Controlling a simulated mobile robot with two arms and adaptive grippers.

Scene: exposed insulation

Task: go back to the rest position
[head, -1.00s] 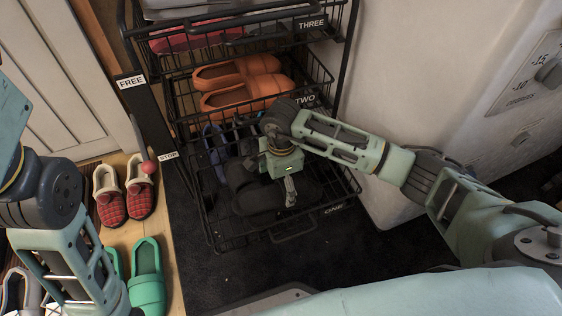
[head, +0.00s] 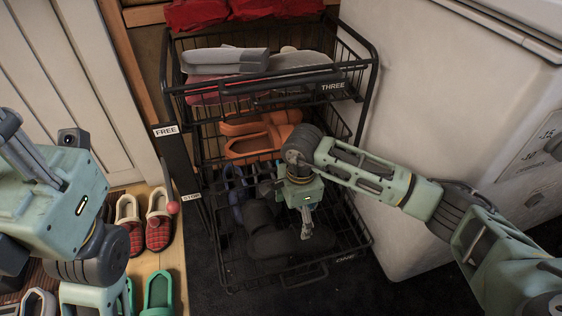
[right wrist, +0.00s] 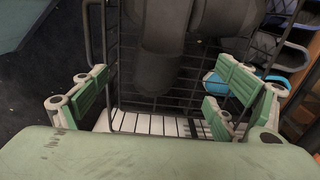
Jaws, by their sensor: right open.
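My right gripper (head: 305,231) hangs over the front part of the lowest basket of a black wire rack. In the right wrist view its green-padded fingers (right wrist: 157,100) are wide apart, with nothing held between them. Dark slippers (head: 268,228) lie in that basket just left of and below the gripper; dark shapes also show in the right wrist view (right wrist: 160,70).
The rack's middle basket holds orange slippers (head: 260,134); the top basket (head: 335,97), labelled THREE, holds grey and reddish footwear. Red plaid slippers (head: 158,226) and green slippers (head: 158,293) stand on the wooden floor at left. A white cabinet (head: 430,110) stands close on the right.

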